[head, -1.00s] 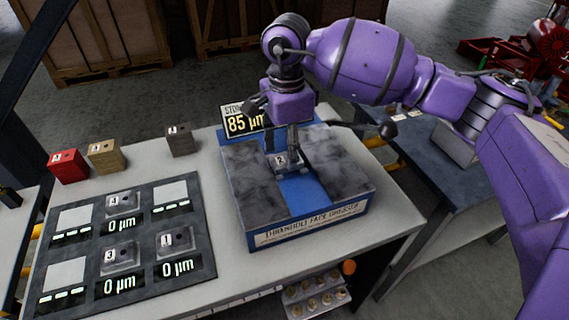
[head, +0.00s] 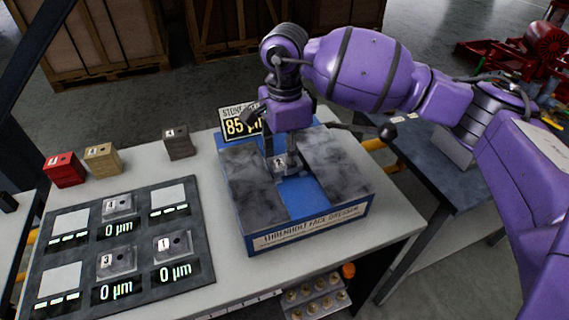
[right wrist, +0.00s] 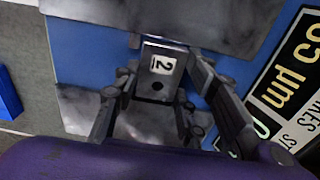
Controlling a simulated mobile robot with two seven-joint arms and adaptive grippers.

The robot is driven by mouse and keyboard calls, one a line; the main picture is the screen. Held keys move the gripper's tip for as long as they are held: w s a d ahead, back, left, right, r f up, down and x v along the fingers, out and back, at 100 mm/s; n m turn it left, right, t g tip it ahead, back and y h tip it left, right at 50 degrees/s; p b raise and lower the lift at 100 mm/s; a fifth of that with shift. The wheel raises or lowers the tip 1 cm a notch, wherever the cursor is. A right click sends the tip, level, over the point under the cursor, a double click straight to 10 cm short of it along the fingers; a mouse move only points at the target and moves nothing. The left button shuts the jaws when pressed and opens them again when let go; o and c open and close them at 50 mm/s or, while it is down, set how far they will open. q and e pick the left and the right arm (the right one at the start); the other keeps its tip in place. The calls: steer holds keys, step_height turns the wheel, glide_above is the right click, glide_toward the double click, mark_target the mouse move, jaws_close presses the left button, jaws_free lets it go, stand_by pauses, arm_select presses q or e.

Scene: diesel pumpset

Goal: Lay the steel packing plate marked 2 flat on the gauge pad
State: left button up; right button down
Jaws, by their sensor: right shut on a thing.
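The steel packing plate marked 2 (head: 279,163) is a small grey plate with a white label and a dark hole. My right gripper (head: 282,158) is shut on it, over the blue middle channel of the dresser. In the right wrist view the plate (right wrist: 158,72) sits between the two fingers. I cannot tell whether it touches the channel. The dark gauge board (head: 135,280) lies at the left, with pale square pads and readouts. Plates 4 (head: 118,207), 1 (head: 174,245) and 3 (head: 116,262) lie there beside 0 µm readouts. My left gripper is out of view.
The blue dresser (head: 310,235) has two grey stone slabs (head: 255,195) and an 85 µm sign (head: 240,123) behind. Red (head: 64,170), tan (head: 102,158) and grey (head: 178,144) blocks stand behind the board. Pale squares at its upper left (head: 70,222), lower left (head: 60,277) and upper right (head: 169,196) are bare.

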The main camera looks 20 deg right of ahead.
steer(key=shift+r+p, duration=0.85)
steer(key=shift+r, duration=1.25)
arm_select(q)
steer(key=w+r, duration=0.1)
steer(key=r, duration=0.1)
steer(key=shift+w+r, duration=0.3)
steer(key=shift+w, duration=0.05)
arm_select(e)
steer(key=shift+f, duration=0.1)
